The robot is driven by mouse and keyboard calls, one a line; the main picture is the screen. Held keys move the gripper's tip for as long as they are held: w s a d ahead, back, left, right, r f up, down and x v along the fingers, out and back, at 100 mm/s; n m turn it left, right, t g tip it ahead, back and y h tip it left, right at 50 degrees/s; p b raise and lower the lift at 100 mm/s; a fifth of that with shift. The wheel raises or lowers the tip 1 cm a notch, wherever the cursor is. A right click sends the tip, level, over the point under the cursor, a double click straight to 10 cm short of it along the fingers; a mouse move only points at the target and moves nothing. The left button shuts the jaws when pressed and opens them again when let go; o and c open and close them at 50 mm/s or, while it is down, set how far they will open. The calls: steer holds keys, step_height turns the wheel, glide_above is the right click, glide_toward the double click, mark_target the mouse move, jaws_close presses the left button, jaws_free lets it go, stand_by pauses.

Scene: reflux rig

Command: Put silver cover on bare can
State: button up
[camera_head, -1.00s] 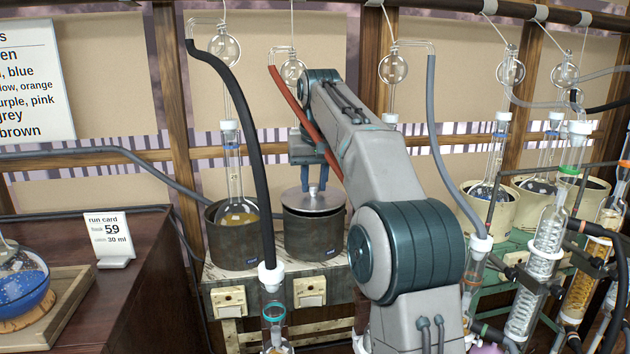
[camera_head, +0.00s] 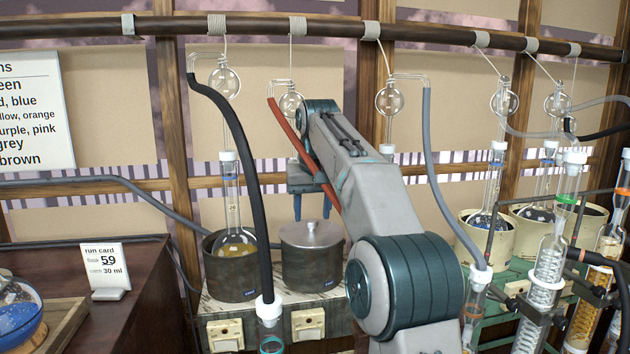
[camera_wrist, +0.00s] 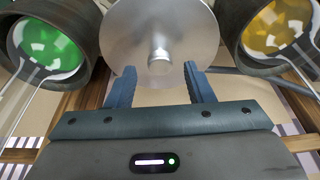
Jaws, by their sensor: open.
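The silver cover (camera_head: 311,236) lies flat on top of a dark grey can (camera_head: 311,270), which is the middle vessel on the bench. The cover hides the can's inside. Its small knob stands up at the centre; in the wrist view the cover (camera_wrist: 150,20) shows as a round disc with the knob facing me. My gripper (camera_head: 312,212) is open and empty, its blue fingers close to the knob and apart from it. In the wrist view my gripper (camera_wrist: 158,72) has the knob just beyond the gap between its fingertips.
An uncovered dark can (camera_head: 232,278) holding a flask of amber liquid stands left of the covered one. The wrist view shows a flask of green liquid (camera_wrist: 48,50) in another vessel. A black hose (camera_head: 246,170) and red hose (camera_head: 290,135) hang close to my arm. Glass condensers (camera_head: 548,265) crowd the right.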

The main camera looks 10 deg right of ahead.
mark_target(314, 238)
steer(key=p+v, duration=0.3)
steer(key=v, duration=0.8)
steer(key=shift+r, duration=0.3)
steer(key=shift+s, duration=0.1)
